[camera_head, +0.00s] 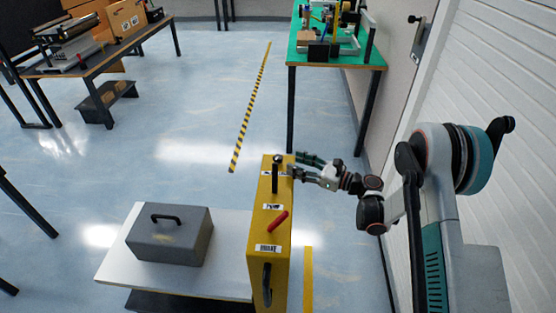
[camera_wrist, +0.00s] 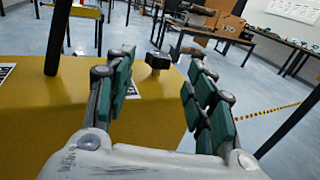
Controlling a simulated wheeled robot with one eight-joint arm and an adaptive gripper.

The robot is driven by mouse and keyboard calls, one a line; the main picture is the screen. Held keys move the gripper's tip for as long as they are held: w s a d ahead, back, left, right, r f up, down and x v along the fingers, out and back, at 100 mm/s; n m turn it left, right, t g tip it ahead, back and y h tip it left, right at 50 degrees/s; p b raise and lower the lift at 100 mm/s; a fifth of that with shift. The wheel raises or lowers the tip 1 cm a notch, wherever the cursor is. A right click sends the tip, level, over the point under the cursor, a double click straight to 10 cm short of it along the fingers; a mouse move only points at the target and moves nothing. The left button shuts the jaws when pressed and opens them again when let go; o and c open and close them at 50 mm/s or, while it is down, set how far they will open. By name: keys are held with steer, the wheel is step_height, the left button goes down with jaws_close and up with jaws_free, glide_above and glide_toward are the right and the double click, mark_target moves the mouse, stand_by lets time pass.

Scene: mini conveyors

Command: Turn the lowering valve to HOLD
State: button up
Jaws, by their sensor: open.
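The yellow housing (camera_head: 265,235) of a lift cart stands at lower centre in the head view; its yellow top (camera_wrist: 60,130) fills the left of the wrist view. A small dark valve knob (camera_wrist: 158,60) stands at the far edge of this top, and shows small at its far end in the head view (camera_head: 278,158). My gripper (camera_head: 296,164) reaches in from the right; its green-padded fingers are open. In the wrist view the knob appears in the gap between the fingertips (camera_wrist: 160,72), slightly beyond them, with no clear contact. The valve's label and setting are not readable.
A black lever (camera_head: 275,178) rises near the knob. A red brake lever (camera_head: 278,221) sits nearer on the housing. A grey box (camera_head: 170,240) lies on the white platform (camera_head: 235,225). A green-topped table (camera_head: 345,60) stands behind; floor behind the cart is clear.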

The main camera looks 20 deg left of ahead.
mark_target(278, 157)
steer(key=a, duration=0.2)
steer(key=w+a+b, duration=0.1)
steer(key=a, duration=0.2)
steer(key=a+b, duration=0.1)
steer(key=a, duration=0.2)
steer(key=shift+w, duration=0.2)
steer(key=c, duration=1.1)
